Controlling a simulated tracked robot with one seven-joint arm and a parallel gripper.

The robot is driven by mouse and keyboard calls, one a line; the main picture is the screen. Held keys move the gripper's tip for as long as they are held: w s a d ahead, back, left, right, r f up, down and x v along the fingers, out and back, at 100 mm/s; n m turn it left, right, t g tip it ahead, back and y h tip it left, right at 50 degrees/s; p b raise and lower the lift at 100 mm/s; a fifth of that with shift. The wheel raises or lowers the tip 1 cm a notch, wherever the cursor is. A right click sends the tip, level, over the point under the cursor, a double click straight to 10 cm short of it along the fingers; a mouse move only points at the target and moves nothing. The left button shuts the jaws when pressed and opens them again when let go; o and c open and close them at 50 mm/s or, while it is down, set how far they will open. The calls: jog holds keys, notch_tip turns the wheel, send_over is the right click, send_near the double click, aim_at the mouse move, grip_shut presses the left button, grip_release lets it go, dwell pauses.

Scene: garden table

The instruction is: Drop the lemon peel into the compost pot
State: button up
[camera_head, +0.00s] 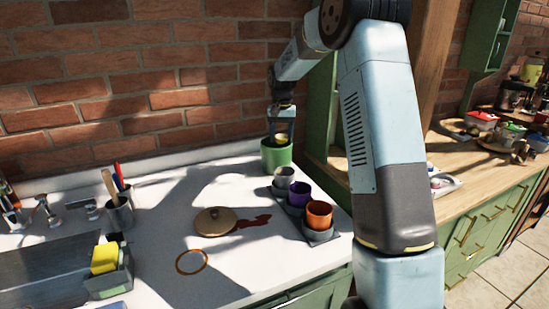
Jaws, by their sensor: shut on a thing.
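A green pot (277,160), which looks like the compost pot, stands at the back of the white counter against the brick wall. My gripper (281,132) points down right over the pot's mouth. It is shut on a small yellow thing, seemingly the lemon peel (281,139), which shows at the pot's rim. I cannot tell how far the peel is inside the pot. The pot's inside is mostly hidden by the gripper and the rim.
A grey tray (320,237) with grey, purple and orange cups stands right of centre. A utensil holder (119,214) and sink caddy (108,280) are left.

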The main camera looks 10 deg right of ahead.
jog(key=o, duration=1.1)
notch_tip(320, 180, up, 14)
jog(key=shift+f, duration=0.15)
